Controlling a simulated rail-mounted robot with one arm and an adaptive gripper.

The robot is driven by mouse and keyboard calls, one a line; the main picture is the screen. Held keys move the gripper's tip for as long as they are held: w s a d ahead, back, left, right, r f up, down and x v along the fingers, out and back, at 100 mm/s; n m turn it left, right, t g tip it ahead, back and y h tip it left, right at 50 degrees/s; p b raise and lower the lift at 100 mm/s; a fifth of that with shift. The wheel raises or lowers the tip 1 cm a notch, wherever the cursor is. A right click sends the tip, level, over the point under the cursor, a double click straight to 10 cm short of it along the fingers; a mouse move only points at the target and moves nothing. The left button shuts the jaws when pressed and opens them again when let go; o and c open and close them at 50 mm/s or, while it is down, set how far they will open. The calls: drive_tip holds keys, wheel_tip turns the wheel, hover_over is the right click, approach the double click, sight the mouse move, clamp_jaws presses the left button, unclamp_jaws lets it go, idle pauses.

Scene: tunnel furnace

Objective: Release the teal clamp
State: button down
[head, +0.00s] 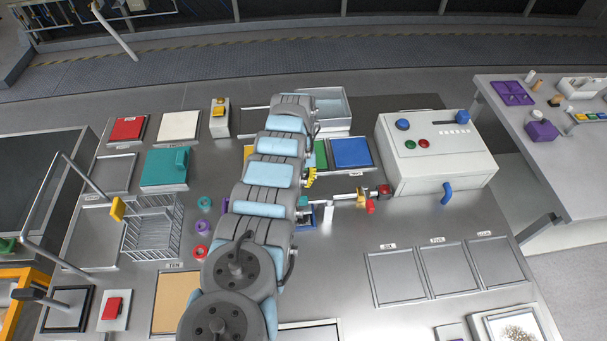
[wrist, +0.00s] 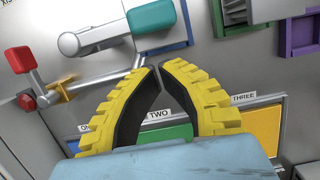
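In the wrist view, the teal clamp shows as a rounded teal grip (wrist: 156,17) on a pale grey lever arm (wrist: 108,35), at the top. A small teal part also shows in the head view (head: 303,201), just right of my arm, partly hidden by it. My gripper (wrist: 160,68) has curved yellow fingers whose tips almost meet, with nothing visible between them. Its tips are a short way below the teal grip in the picture, and I see no contact. In the head view, only some yellow of my gripper (head: 311,178) shows beside my arm.
A metal rod with a red knob (wrist: 18,60) and a yellow bracket (wrist: 62,88) lies left of my gripper in the wrist view. Blue, green and yellow panels (wrist: 254,130) lie beneath it. A white control box (head: 435,155) stands to the right in the head view.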

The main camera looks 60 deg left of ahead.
drive_tip(key=shift+s+d+p, duration=0.35)
drive_tip(key=shift+d+p, duration=0.55)
drive_tip(key=shift+p, duration=1.2)
drive_tip(key=shift+s+r+n+p, duration=0.1)
drive_tip(key=shift+n+p, duration=0.2)
drive_tip(key=shift+p, duration=0.1)
drive_tip(key=shift+s+d+n+p, duration=0.25)
drive_tip(key=shift+d+n+p, duration=0.1)
drive_tip(key=shift+p, duration=0.2)
